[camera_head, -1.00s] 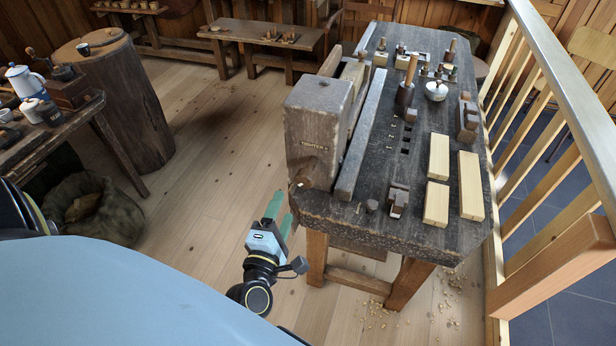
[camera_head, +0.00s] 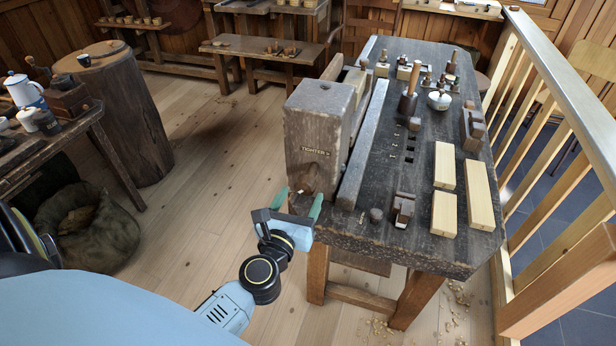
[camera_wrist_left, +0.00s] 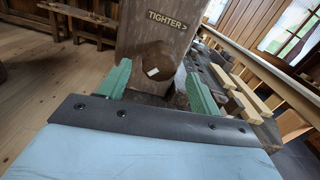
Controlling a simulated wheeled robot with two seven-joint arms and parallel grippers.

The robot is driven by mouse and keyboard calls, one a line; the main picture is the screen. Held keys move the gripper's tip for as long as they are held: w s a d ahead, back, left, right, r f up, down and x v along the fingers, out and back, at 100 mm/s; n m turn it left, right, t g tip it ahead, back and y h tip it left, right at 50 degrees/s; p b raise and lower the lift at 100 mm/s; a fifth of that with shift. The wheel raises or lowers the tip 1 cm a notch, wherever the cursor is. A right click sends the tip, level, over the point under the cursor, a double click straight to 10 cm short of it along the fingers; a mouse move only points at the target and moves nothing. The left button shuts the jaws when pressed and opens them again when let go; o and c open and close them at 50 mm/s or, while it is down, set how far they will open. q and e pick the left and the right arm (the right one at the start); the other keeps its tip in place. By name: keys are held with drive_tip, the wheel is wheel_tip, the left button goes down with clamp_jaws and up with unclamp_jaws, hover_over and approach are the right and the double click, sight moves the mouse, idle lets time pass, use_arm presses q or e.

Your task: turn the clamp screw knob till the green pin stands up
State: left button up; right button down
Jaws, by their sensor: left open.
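The clamp's big wooden jaw block (camera_head: 318,125) stands at the near left end of the workbench, marked "TIGHTER" with an arrow. In the left wrist view the brown faceted knob (camera_wrist_left: 148,62) sits low on the block's face (camera_wrist_left: 158,28) and carries a small pale mark. My left gripper (camera_head: 298,204) is open, its green fingers pointing at the lower front of the block. In the left wrist view its fingertips (camera_wrist_left: 156,76) lie either side of the knob; contact cannot be told. I cannot make out a green pin.
The workbench top (camera_head: 380,210) holds pale wood blocks (camera_head: 480,195), a mallet (camera_head: 409,92), a white pot (camera_head: 439,100) and small tools. A railing (camera_head: 560,100) runs along its right side. A sack (camera_head: 95,225) and side table stand left. Floor between is clear.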

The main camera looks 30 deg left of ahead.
sight(303, 190)
use_arm(q)
drive_tip(key=x, duration=0.6)
drive_tip(key=shift+w+a, duration=0.15)
drive_tip(key=c, duration=1)
drive_tip(key=shift+m+p, duration=0.3)
drive_tip(key=shift+p, duration=0.05)
